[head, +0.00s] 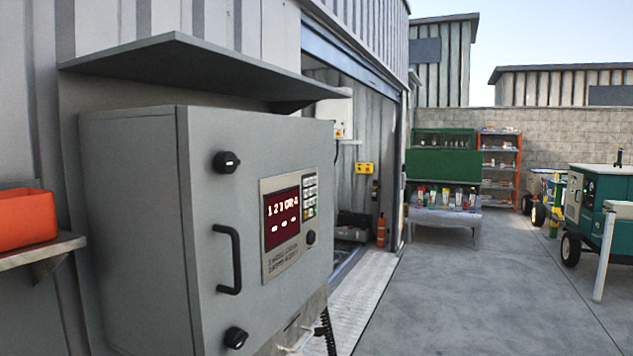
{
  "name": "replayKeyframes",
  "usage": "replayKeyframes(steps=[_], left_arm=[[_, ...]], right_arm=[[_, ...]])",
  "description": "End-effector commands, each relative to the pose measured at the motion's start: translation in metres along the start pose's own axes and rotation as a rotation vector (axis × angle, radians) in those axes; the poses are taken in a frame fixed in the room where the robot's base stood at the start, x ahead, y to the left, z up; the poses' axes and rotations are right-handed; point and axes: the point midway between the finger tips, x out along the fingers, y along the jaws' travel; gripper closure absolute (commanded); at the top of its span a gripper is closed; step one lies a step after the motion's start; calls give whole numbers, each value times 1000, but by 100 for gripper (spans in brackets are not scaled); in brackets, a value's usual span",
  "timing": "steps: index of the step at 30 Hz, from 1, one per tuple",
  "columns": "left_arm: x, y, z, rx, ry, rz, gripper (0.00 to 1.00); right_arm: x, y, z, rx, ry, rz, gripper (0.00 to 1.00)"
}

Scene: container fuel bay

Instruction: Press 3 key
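A grey control cabinet (155,230) hangs on the container wall at the left of the head view. Its front door carries a panel (283,258) with a dark red display (282,220) showing lit characters. A small keypad (310,195) sits to the right of the display, seen at a steep angle. Its key labels are too small to read, so I cannot tell which key is 3. A round black knob (311,237) is below the keypad. Neither of my grippers shows in the head view.
The cabinet door has a black handle (230,259) and two black latches. A grey canopy (175,62) juts out above it. An orange bin (27,218) rests on a shelf at the left. The concrete floor (470,290) to the right is open, with green carts (590,220) beyond.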

Motion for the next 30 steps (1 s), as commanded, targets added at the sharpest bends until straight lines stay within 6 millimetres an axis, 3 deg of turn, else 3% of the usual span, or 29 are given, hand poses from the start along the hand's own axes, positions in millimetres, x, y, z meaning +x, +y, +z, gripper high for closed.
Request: replayKeyframes(steps=[4,30], left_arm=[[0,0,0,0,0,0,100],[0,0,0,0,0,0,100]], right_arm=[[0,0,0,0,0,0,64],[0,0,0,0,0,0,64]])
